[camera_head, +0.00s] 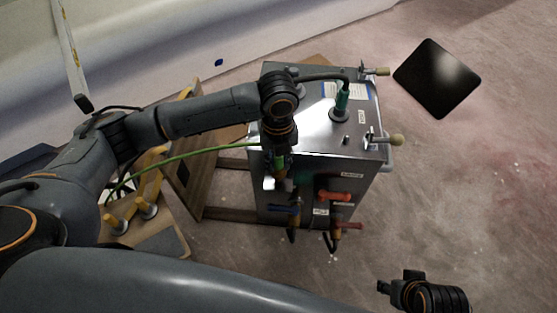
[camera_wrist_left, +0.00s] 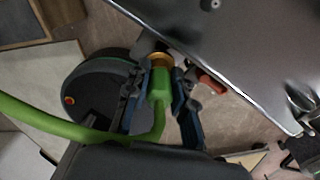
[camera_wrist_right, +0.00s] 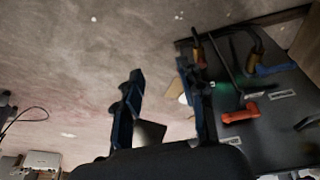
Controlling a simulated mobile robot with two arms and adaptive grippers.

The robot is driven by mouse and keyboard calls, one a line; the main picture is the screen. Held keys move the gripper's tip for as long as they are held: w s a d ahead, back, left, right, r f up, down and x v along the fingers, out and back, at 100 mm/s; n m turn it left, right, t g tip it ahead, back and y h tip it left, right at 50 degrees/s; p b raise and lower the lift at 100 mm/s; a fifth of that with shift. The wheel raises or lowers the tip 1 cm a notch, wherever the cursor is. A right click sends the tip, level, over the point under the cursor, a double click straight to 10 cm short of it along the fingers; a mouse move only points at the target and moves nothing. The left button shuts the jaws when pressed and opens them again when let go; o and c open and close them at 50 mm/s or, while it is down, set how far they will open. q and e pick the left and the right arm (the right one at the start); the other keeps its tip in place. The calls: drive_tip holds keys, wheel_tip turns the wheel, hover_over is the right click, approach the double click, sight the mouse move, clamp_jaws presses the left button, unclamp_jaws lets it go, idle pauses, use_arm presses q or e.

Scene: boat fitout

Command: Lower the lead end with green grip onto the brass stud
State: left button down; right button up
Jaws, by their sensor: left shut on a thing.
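The lead end with green grip (camera_wrist_left: 158,88) is between the fingers of my left gripper (camera_wrist_left: 161,82), which is shut on it. A brass ring (camera_wrist_left: 159,60) shows at its tip, beside the edge of the metal box in the left wrist view. In the head view the green grip (camera_head: 281,161) hangs at the box's front face, and the green cable (camera_head: 190,154) runs left from it. A small stud (camera_head: 346,140) stands on the box top; I cannot tell whether it is brass.
The metal box (camera_head: 310,135) has a teal-gripped lead (camera_head: 342,98) on top and red handles (camera_head: 333,195) on its front. Cream-handled valves (camera_head: 395,140) stick out on its right side. A wooden panel (camera_head: 188,150) stands left.

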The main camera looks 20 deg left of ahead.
use_arm(q)
drive_tip(key=shift+f+b, duration=0.55)
drive_tip(key=shift+r, duration=0.15)
use_arm(e)
drive_tip(key=shift+v, duration=1.1)
drive_tip(key=shift+s+r, duration=0.1)
drive_tip(key=shift+r, duration=0.1)
use_arm(q)
drive_tip(key=shift+p, duration=0.3)
use_arm(e)
drive_tip(key=shift+s+d+r, duration=0.1)
drive_tip(key=shift+r, duration=0.3)
use_arm(q)
drive_tip(key=shift+p, duration=0.4)
use_arm(e)
drive_tip(key=shift+x, duration=0.9)
drive_tip(key=shift+w, duration=0.25)
